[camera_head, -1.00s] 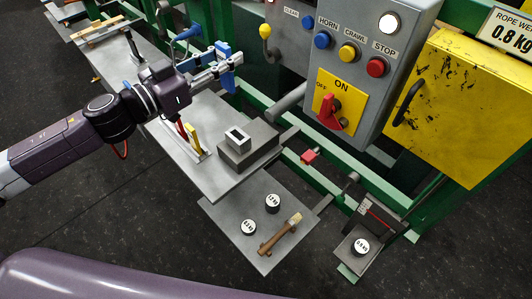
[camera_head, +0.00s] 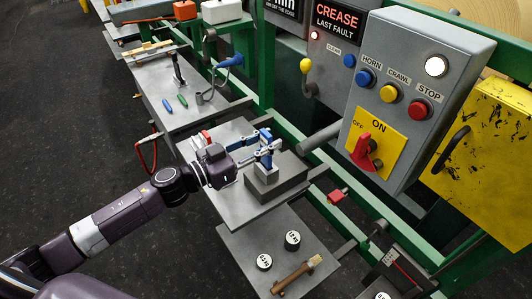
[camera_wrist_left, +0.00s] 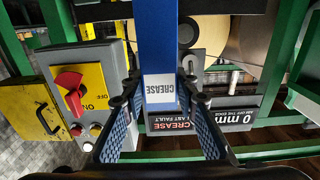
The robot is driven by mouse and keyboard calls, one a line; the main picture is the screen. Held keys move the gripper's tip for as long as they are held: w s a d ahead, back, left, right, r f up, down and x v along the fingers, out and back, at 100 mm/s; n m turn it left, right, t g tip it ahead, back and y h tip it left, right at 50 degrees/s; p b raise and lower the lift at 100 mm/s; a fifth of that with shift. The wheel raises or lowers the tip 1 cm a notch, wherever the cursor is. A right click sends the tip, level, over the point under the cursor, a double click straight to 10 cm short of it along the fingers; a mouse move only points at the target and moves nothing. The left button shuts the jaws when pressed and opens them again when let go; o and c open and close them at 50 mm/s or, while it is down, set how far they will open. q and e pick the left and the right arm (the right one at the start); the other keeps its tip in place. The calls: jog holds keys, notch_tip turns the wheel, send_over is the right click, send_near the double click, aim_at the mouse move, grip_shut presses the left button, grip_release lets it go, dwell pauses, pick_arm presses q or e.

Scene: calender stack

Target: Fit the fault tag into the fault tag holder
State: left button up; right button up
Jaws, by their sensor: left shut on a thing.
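The blue fault tag (camera_head: 266,153), with a white label reading CREASE, is held upright in my left gripper (camera_head: 258,147). In the left wrist view the blue tag (camera_wrist_left: 157,45) runs between the two blue-padded fingers (camera_wrist_left: 157,112). The fault tag holder (camera_head: 266,175) is a small grey socket on a dark grey block (camera_head: 282,182). The tag is directly above the holder, close to its mouth. I cannot tell whether its lower end has entered, since the gripper and tag cover the opening. My right gripper is not in view.
A red tag (camera_head: 206,135) shows behind my left wrist. Round weights (camera_head: 292,239) and a wooden-handled brush (camera_head: 297,273) lie on the lower plate. The control box (camera_head: 412,75) with its red switch and a green frame rail stand right of the holder.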

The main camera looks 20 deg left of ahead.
aim_at(265, 165)
pick_arm(q)
jog(key=shift+f, duration=1.9)
jog(key=shift+f+b, duration=0.15)
jog(key=shift+b, duration=0.2)
jog(key=o, duration=1)
jog(key=shift+o, duration=0.2)
jog(key=shift+s, duration=0.1)
jog(key=shift+s+a, duration=0.25)
jog(key=b+v, duration=0.2)
jog(key=v, duration=0.9)
jog(key=shift+s+a, duration=0.1)
